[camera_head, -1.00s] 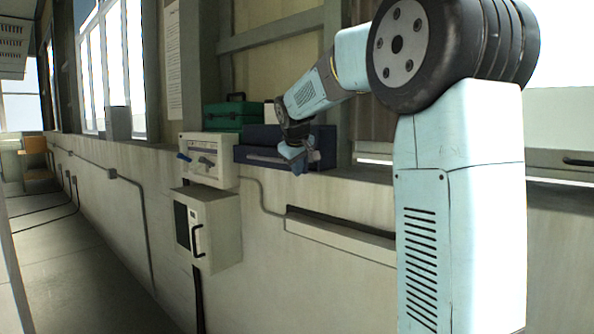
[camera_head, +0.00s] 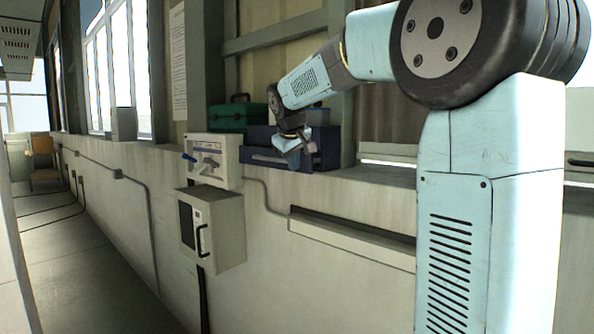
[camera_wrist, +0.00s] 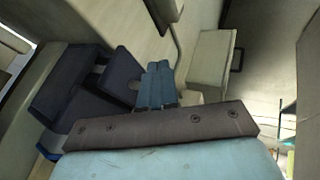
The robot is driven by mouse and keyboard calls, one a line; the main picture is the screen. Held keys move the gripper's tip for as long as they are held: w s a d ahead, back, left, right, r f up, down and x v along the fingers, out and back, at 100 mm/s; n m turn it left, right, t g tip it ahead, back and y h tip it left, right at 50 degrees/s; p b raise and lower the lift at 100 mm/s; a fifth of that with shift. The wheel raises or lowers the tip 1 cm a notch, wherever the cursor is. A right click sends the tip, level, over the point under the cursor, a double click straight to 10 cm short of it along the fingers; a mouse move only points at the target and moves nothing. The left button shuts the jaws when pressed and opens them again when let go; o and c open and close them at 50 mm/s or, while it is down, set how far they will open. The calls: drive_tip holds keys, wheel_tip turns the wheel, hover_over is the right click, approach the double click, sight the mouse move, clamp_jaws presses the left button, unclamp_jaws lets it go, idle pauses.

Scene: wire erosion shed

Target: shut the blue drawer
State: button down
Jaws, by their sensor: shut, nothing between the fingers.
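A dark blue drawer box (camera_head: 258,135) stands on the wall ledge in the head view. Its body also shows at the left of the wrist view (camera_wrist: 70,85). A dark blue drawer front (camera_wrist: 122,72) stands out from the body there, with a gap between them, so the drawer is open. My gripper (camera_head: 297,160) is in front of the box's right part in the head view. In the wrist view my gripper (camera_wrist: 160,72) has its pale blue fingers together and empty, just right of the drawer front. I cannot tell whether they touch it.
A green case (camera_head: 238,116) sits on the ledge behind the box. A pale panel with levers (camera_head: 212,160) and a grey cabinet with a handle (camera_head: 212,228) are on the wall at left. A long pale wall trunking (camera_head: 350,240) runs below the ledge.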

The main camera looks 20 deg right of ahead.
drive_tip(key=v, duration=0.6)
wheel_tip(320, 180, down, 9)
drive_tip(key=a+n+g+h, duration=0.2)
drive_tip(key=n+h, duration=0.5)
drive_tip(key=n, duration=0.3)
drive_tip(key=w+a+n+t+h, duration=0.35)
drive_tip(key=a+n+h, duration=0.3)
drive_tip(key=n, duration=0.25)
drive_tip(key=x, duration=1.2)
drive_tip(key=shift+w+d+f+t+y, duration=0.25)
drive_tip(key=shift+w+t+y, duration=0.1)
drive_tip(key=shift+w, duration=0.2)
drive_tip(key=shift+w+a, duration=0.1)
drive_tip(key=shift+w, duration=0.05)
